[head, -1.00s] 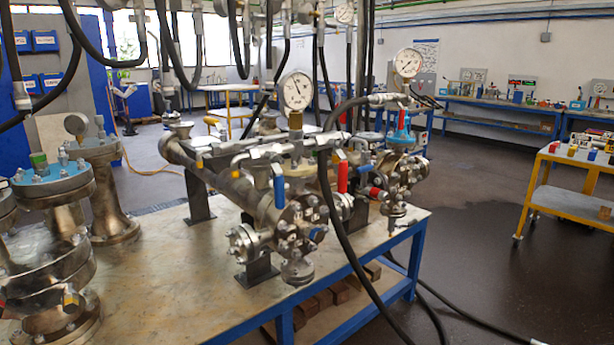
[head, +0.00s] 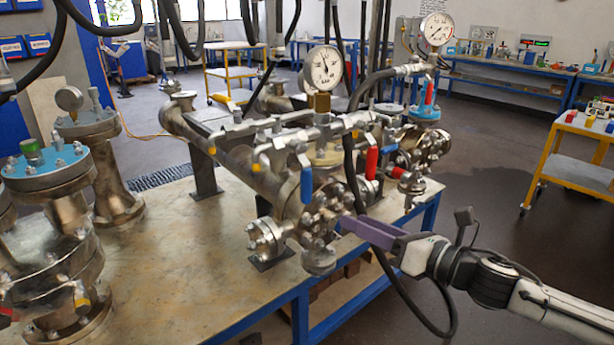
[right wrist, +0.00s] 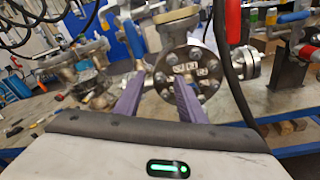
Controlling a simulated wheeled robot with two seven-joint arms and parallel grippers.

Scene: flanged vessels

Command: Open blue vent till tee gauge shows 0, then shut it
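The blue vent lever (head: 306,180) hangs down at the front of the steel manifold in the head view. A blue bar that looks like it shows in the right wrist view (right wrist: 134,40). The tee gauge (head: 323,68) stands on a brass fitting above the manifold; its dark needle points roughly upward, and the numbers are too small to read. My right gripper (head: 346,223), with purple fingers, is right of and below the lever, near the front flange (head: 318,215). In the right wrist view its fingers (right wrist: 159,88) are apart, with nothing held. My left gripper is out of view.
A red lever (head: 371,160) hangs right of the blue one. A black hose (head: 349,175) runs down between them, close to my right gripper. A second gauge (head: 437,29) stands behind. Blue-topped flanged vessels (head: 45,168) stand on the left. The bench (head: 190,270) is clear in front.

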